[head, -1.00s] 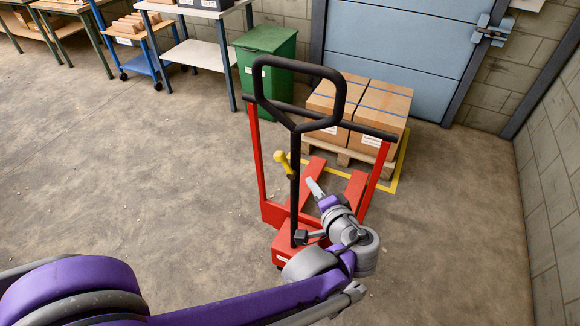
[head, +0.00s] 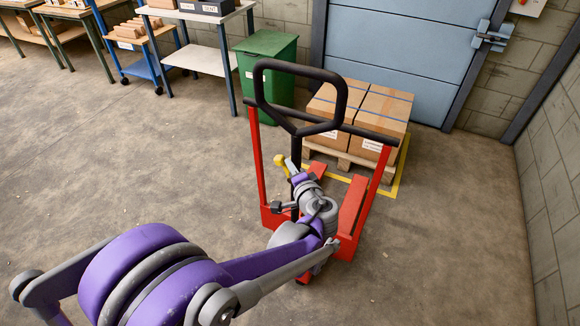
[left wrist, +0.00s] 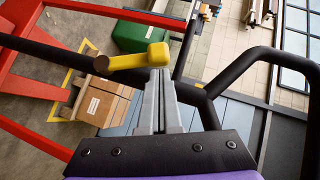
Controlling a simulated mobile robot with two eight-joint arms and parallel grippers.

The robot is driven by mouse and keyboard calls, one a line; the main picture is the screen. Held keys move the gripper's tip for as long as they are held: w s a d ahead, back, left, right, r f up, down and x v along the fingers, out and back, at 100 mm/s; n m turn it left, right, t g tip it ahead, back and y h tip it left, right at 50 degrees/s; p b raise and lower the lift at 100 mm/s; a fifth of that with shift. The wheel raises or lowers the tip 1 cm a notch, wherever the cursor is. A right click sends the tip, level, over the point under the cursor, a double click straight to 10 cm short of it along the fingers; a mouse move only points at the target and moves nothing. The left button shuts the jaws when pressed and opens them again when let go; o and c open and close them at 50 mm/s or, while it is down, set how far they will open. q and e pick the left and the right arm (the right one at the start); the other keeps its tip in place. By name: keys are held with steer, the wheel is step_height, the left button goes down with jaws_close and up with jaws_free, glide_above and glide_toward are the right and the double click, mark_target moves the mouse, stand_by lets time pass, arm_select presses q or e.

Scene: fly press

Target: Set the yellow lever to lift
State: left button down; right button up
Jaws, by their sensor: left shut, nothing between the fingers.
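The yellow lever (head: 280,164) sits on the dark handle shaft of the red pallet truck (head: 352,215). In the left wrist view the lever (left wrist: 135,62) runs across the picture, its thick end at the right. My left gripper (head: 292,165) is shut and empty, with its fingertips at the lever. In the left wrist view the fingertips (left wrist: 160,72) overlap the lever's thick end; I cannot tell whether they touch it. My arm hides the lower shaft and part of the truck's base. My right gripper is not in view.
The truck's black loop handle (head: 258,95) rises above the lever. Two cartons (head: 375,110) on a pallet (head: 345,158) stand behind the truck. A green bin (head: 265,65) and worktables are at the back. The floor at left is clear.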

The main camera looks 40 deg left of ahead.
arm_select(q)
steer(key=shift+a, duration=0.2)
steer(key=shift+s+a, duration=0.25)
steer(key=shift+a, duration=0.5)
steer(key=shift+w, duration=0.1)
